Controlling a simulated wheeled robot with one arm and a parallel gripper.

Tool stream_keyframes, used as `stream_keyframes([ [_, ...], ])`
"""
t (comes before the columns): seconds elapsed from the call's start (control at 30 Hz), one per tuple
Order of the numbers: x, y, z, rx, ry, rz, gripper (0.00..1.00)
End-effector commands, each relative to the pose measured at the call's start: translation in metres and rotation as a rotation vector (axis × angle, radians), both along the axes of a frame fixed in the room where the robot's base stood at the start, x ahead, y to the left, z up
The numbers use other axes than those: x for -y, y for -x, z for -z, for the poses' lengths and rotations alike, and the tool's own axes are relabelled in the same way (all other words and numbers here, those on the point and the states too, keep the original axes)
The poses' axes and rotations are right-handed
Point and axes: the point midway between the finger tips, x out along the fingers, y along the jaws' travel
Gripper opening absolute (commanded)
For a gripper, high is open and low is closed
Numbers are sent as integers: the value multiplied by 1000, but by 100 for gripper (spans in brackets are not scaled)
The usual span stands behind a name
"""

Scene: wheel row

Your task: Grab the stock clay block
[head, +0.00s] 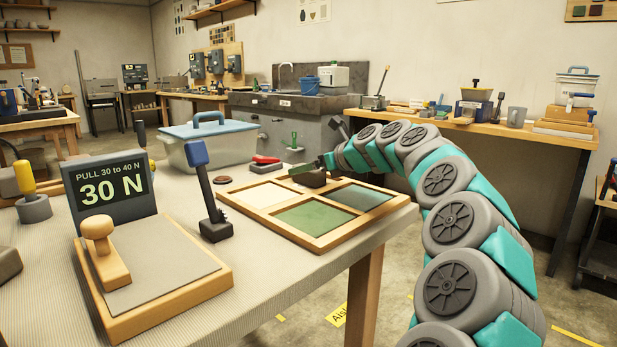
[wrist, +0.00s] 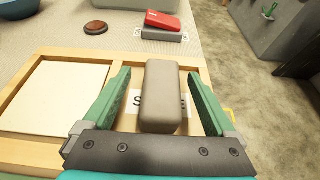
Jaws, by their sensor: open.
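The stock clay block (wrist: 161,95) is a grey-brown, rounded bar in the wrist view. It lies over a white label whose lettering it partly hides. My gripper (wrist: 158,76) is open, with one green finger on each side of the block and a visible gap on both sides. In the head view the block (head: 313,179) shows as a small dark shape at the back of the wooden tray (head: 352,231), partly hidden by my gripper (head: 310,168). I cannot tell how far down the fingers reach.
The tray has pale, green and grey-green panels. Behind it are a red-topped item (head: 265,161), a brown disc (head: 223,181) and a lidded tub (head: 207,145). A blue-topped lever (head: 205,185) and a 30 N sign (head: 110,190) stand to the left.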

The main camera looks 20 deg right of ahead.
Motion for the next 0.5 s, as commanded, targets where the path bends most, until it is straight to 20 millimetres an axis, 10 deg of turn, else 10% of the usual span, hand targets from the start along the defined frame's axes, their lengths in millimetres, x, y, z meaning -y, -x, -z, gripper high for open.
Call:
stream_keyframes([
  [0.5,-9,-30,14,0,1,0,88],
])
